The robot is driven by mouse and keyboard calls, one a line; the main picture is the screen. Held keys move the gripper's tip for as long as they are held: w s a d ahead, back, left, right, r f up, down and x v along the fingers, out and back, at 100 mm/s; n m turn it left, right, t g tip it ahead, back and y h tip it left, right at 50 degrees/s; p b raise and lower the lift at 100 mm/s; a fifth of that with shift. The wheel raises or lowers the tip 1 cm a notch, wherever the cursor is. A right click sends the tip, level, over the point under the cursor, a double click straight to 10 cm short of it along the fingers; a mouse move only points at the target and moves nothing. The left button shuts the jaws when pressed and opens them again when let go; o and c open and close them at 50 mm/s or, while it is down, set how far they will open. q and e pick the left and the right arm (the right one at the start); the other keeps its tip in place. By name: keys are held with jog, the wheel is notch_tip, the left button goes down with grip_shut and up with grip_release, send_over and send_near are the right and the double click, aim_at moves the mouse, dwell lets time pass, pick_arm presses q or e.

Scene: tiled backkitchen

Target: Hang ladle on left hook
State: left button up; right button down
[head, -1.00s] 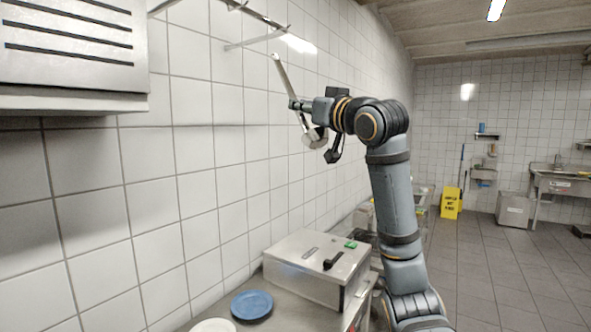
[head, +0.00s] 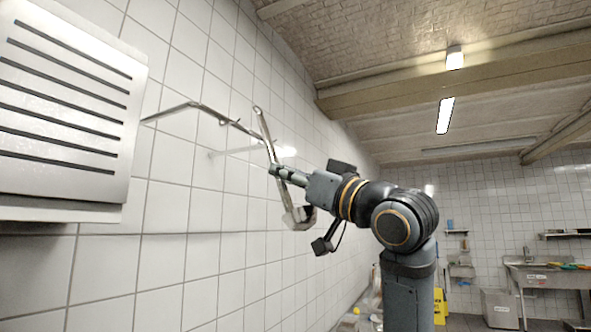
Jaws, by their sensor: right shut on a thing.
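The ladle (head: 265,128) is a metal one with a long handle. My right gripper (head: 277,171) is shut on its handle. The ladle is tilted, its handle end up and its bowl (head: 297,217) hanging below the gripper. My left gripper is not in view.
A slotted metal box (head: 65,110) fills the upper left on the wall. A metal sink unit (head: 545,277), a grey bin (head: 500,307) and a yellow sign (head: 440,304) stand far back right. The air around the ladle is clear in front of the wall.

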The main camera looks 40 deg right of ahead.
jog(key=shift+w+a+p, duration=0.3)
jog(key=shift+w+p, duration=0.05)
jog(key=shift+w, duration=0.45)
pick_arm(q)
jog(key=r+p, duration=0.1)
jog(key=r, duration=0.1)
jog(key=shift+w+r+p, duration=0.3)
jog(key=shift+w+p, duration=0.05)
pick_arm(e)
jog(key=w, duration=0.1)
jog(key=w+a+f, duration=0.1)
jog(key=w, duration=0.1)
jog(key=w+a, duration=0.1)
jog(key=w, duration=0.1)
jog(key=shift+f, duration=0.25)
jog(key=shift+s, duration=0.15)
jog(key=c, duration=1.2)
grip_release()
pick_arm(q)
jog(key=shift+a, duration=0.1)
